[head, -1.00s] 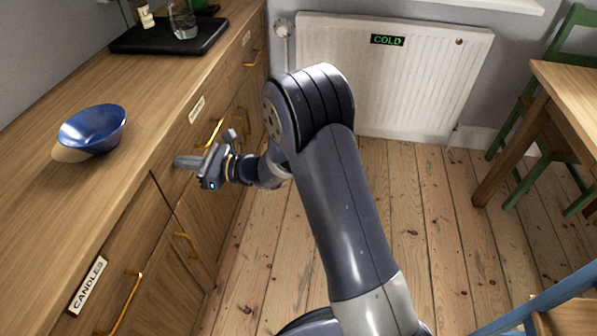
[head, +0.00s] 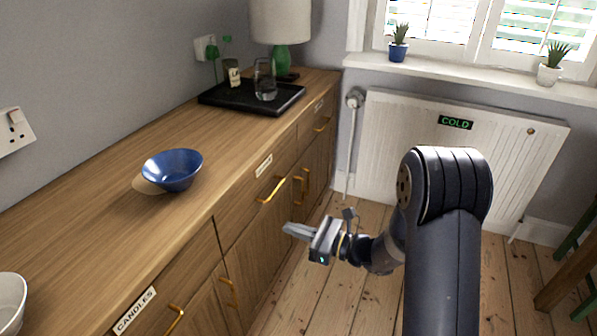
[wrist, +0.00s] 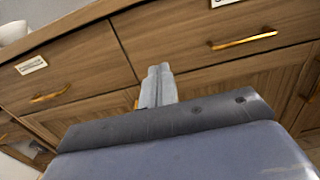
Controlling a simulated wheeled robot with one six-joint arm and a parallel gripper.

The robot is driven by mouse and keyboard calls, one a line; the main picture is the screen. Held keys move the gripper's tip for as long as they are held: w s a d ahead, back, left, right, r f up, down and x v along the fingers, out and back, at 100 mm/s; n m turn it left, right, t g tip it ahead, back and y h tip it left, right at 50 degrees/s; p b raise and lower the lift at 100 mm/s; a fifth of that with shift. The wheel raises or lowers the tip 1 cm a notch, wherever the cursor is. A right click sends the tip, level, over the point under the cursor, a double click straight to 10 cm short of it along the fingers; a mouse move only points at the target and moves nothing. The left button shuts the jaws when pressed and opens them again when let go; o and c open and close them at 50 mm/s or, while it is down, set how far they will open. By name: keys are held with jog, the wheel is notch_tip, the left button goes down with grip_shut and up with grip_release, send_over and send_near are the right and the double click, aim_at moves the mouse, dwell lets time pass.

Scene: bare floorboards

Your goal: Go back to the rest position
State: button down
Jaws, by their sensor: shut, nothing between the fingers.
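My gripper (head: 288,229) is shut and empty. It is held in the air in front of the sideboard (head: 110,178), at about the height of its drawers. Its fingers point left toward the drawer fronts. In the wrist view the two closed fingers (wrist: 158,87) lie side by side before the drawer fronts, with a gold handle (wrist: 244,40) to their upper right. I cannot tell the exact gap between the fingertips and the sideboard. My arm reaches from the lower right of the head view.
A blue bowl (head: 172,170) sits on the sideboard, with a black tray (head: 252,97) holding a glass farther back. A white bowl (head: 10,301) shows at the left edge. A radiator (head: 400,130) stands at the back. The floorboards (head: 330,300) near my arm are clear.

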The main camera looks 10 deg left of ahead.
aim_at(236, 210)
jog(key=b+x, duration=0.1)
jog(key=x, duration=1.2)
jog(key=shift+w+a, duration=0.1)
jog(key=shift+a, duration=0.25)
